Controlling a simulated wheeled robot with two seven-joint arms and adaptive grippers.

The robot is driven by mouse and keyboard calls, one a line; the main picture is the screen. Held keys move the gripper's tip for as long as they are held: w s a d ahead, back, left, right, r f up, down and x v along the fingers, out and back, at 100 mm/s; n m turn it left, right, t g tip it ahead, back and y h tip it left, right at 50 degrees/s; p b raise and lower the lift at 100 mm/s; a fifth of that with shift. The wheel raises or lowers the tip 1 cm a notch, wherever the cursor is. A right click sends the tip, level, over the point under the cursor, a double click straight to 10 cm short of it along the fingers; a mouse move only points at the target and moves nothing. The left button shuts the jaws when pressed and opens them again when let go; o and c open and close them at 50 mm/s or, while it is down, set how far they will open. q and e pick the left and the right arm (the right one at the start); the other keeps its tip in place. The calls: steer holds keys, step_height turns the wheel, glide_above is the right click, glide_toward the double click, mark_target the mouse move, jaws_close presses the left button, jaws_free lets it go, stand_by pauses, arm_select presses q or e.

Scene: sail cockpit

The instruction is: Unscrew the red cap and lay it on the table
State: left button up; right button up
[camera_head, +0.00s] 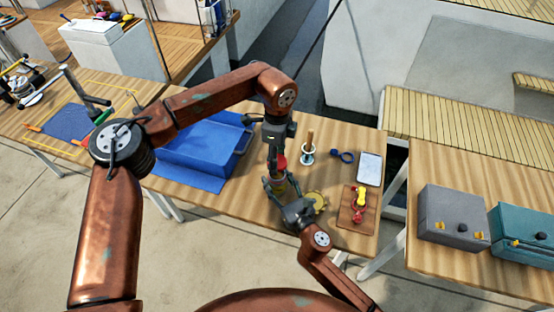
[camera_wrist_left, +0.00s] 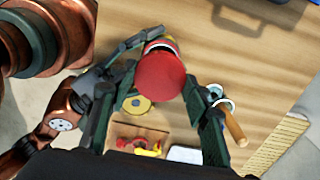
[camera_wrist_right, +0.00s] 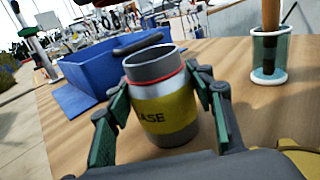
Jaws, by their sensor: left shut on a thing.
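The red cap (camera_head: 279,160) is in my left gripper (camera_head: 277,152), whose arm reaches down from above; the cap looks large in the left wrist view (camera_wrist_left: 160,76), between both fingers. The jar (camera_wrist_right: 165,105), with a yellow label ending in "ASE", shows a bare grey open rim and a red ring at its neck in the right wrist view. The cap is above the jar, apart from it. My right gripper (camera_wrist_right: 162,88) has its fingers on both sides of the jar, which stands upright on the wooden table (camera_head: 240,215).
A blue bin (camera_head: 205,150) stands left of the jar. Bare table shows in front of the bin.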

steer(key=o, duration=0.5)
steer(key=shift+w+f, duration=0.1)
steer(key=shift+f, duration=0.15)
steer(key=shift+c, duration=0.2)
steer(key=shift+o, duration=0.2)
steer(key=shift+r, duration=0.15)
steer(key=shift+d, duration=0.1)
